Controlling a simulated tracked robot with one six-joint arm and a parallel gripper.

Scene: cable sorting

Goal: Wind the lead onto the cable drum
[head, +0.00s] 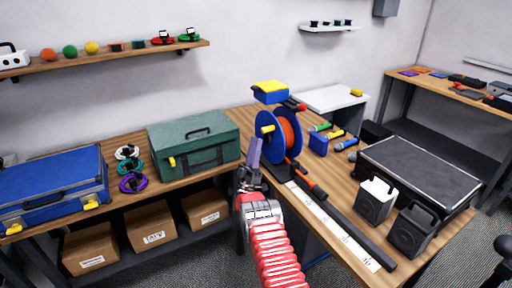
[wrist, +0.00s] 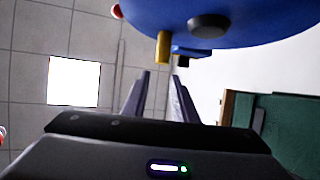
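The cable drum (head: 266,143) is blue and stands upright on the wooden bench, with orange lead (head: 289,134) wound around its core. A small yellow crank handle (head: 267,128) sticks out from its near face. My gripper (head: 255,148) is just left of and below that handle. In the wrist view the drum's blue disc (wrist: 240,22) fills the top, with the yellow handle (wrist: 163,47) just beyond my gripper's tips (wrist: 160,77). The two fingers are apart with nothing between them. I cannot make out a loose end of the lead.
A green toolbox (head: 195,145) stands left of the drum. A yellow-and-blue item (head: 270,91) is behind it; screwdrivers (head: 336,134) lie right. A white ruler strip (head: 335,228) and dark speakers (head: 375,202) occupy the right bench. Cable coils (head: 131,164) lie left.

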